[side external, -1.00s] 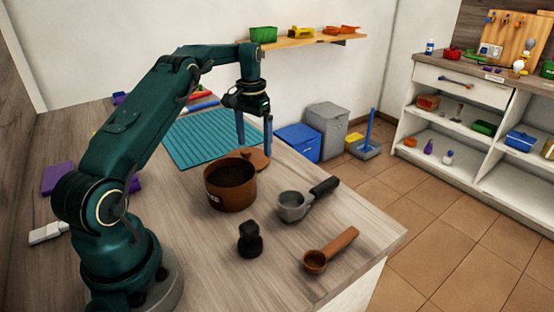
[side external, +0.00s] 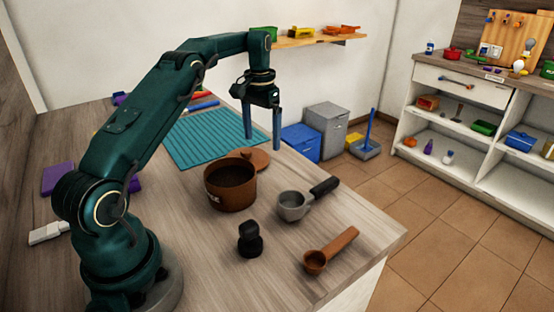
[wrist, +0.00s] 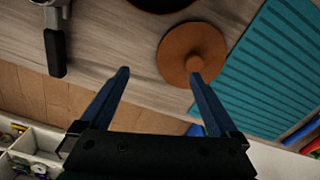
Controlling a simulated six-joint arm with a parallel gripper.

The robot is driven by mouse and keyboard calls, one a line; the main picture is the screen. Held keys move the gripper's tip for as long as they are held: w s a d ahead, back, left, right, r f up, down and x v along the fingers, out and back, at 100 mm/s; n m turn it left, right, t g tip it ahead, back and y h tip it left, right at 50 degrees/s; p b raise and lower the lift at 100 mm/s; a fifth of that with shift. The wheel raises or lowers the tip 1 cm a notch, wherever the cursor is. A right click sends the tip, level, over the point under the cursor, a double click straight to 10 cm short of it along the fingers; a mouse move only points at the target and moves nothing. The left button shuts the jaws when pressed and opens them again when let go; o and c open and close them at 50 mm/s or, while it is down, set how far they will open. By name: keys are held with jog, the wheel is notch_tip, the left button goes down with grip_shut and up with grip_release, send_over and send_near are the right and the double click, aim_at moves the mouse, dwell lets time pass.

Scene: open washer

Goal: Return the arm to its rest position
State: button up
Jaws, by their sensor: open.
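My gripper (side external: 263,124) hangs from the dark green arm, fingers pointing down, above the counter near its back edge. Its two blue fingers are apart with nothing between them; the wrist view also shows the open gripper (wrist: 160,80). A round brown lid with a knob (side external: 254,158) lies on the counter below it, and the lid shows in the wrist view (wrist: 190,48) near the right fingertip. The brown pot (side external: 230,197) stands open beside the lid, with dark contents.
A teal ribbed mat (side external: 205,140) lies behind the pot. A grey portafilter (side external: 294,205), a black tamper (side external: 250,240) and a brown scoop (side external: 330,250) lie on the front of the counter. A wall shelf (side external: 315,40) with colored bins is behind my gripper.

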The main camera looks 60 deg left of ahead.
jog(key=shift+d, duration=0.1)
jog(key=s+d+r+m+t+y, duration=0.1)
jog(key=s+d+r+m+t, duration=0.25)
jog(key=d+r, duration=1.1)
jog(key=s+d+r+t, duration=0.2)
jog(key=s+d, duration=0.2)
jog(key=s, duration=0.5)
jog(key=s+d+f+h, duration=0.1)
jog(key=s+d+f, duration=0.1)
jog(key=s+f, duration=0.5)
jog(key=shift+s+d+f, duration=0.35)
jog(key=shift+d+f, duration=0.05)
jog(key=shift+f, duration=0.35)
